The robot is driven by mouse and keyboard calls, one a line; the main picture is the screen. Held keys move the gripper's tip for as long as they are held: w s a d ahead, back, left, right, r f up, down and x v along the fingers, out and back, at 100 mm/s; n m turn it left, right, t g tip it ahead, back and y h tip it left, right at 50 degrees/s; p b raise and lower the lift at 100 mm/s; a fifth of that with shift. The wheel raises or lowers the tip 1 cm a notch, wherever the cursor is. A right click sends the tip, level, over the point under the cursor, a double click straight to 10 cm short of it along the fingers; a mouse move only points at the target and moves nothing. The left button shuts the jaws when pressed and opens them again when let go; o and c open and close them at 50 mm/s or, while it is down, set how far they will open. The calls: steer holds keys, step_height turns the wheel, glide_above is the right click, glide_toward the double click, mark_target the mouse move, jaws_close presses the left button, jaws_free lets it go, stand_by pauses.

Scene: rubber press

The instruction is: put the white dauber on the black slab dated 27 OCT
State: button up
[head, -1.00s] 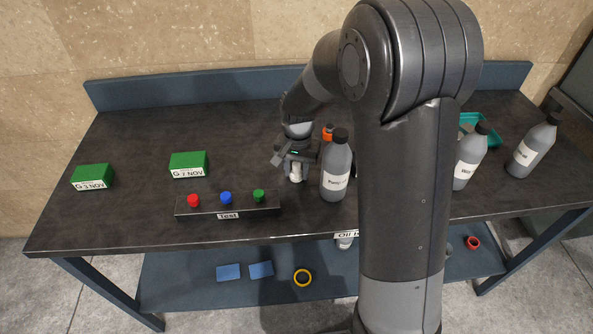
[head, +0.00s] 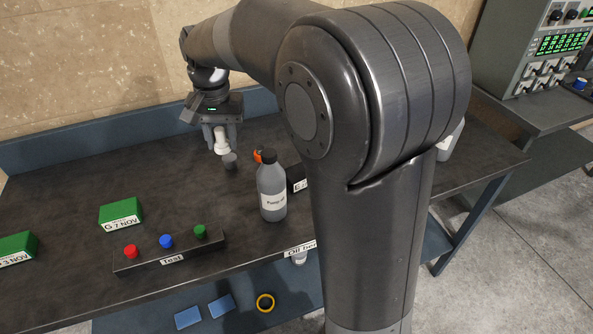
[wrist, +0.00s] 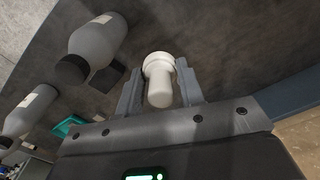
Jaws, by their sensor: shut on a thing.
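The white dauber (head: 222,141) is between the fingers of my gripper (head: 222,136), above the back of the table. In the wrist view the dauber (wrist: 159,82) shows its broad collar, with a gripper finger on each side. My gripper is shut on it. A small dark grey round shape shows just below the dauber in the head view; I cannot tell what it is. A black slab (head: 297,180) stands behind and right of a grey bottle, partly hidden by my arm. Its label begins with E; the date is not readable.
The grey bottle (head: 271,190) stands between the dauber and the front edge, with an orange thing (head: 258,155) behind it. Green slabs (head: 120,214) and a button box (head: 170,250) are on the left. The table's back left is clear. A teal tray (wrist: 69,126) shows in the wrist view.

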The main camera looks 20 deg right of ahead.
steer(key=s+d+m, duration=0.1)
steer(key=s+d, duration=0.2)
steer(key=d, duration=1.1)
steer(key=s+d, duration=0.3)
steer(key=d, duration=1.2)
glide_above(301, 176)
steer(key=w+d, duration=0.1)
steer(key=w, duration=0.1)
step_height(301, 176, down, 11)
steer(key=shift+d, duration=0.15)
steer(key=shift+w+a+f, duration=0.1)
steer(key=shift+a+f, duration=0.1)
steer(key=shift+f, duration=1.9)
steer(key=shift+f, duration=0.1)
steer(key=o, duration=1)
